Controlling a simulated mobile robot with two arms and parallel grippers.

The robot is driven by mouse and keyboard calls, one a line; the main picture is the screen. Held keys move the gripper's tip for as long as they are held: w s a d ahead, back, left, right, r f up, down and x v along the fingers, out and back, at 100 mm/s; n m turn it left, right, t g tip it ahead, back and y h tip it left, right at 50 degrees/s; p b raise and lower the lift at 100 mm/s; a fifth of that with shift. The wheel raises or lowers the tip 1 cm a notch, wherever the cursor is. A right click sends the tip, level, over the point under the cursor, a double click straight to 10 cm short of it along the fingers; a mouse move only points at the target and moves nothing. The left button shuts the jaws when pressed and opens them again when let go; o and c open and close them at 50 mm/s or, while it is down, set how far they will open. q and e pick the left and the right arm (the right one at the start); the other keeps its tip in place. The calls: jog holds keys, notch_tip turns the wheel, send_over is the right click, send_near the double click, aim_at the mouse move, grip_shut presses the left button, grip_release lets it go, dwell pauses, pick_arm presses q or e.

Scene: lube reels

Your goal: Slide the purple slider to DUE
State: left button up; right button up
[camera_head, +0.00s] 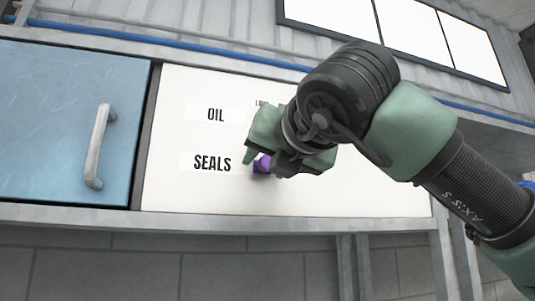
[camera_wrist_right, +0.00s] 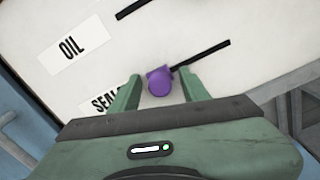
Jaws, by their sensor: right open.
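The purple slider (camera_head: 262,164) sits on a white panel (camera_head: 190,82) beside the SEALS label (camera_head: 212,162), partly hidden by my right gripper (camera_head: 262,163) in the head view. In the right wrist view the purple slider (camera_wrist_right: 159,81) is at the near SEALS end of a dark slot (camera_wrist_right: 205,55). My right gripper (camera_wrist_right: 160,92) is open there, with its green fingers on either side of the slider. I cannot tell whether they touch it. The DUE marking is not visible; my right arm covers much of the panel. My left gripper is not in view.
An OIL label (camera_head: 215,114) is above the SEALS label, with another dark slot (camera_wrist_right: 133,8) beside it. A blue cabinet door (camera_head: 60,120) with a grey handle (camera_head: 99,147) is to the left. A metal ledge (camera_head: 200,215) runs below the panel.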

grip_shut()
jog(key=shift+w, duration=0.1)
dwell(1.4)
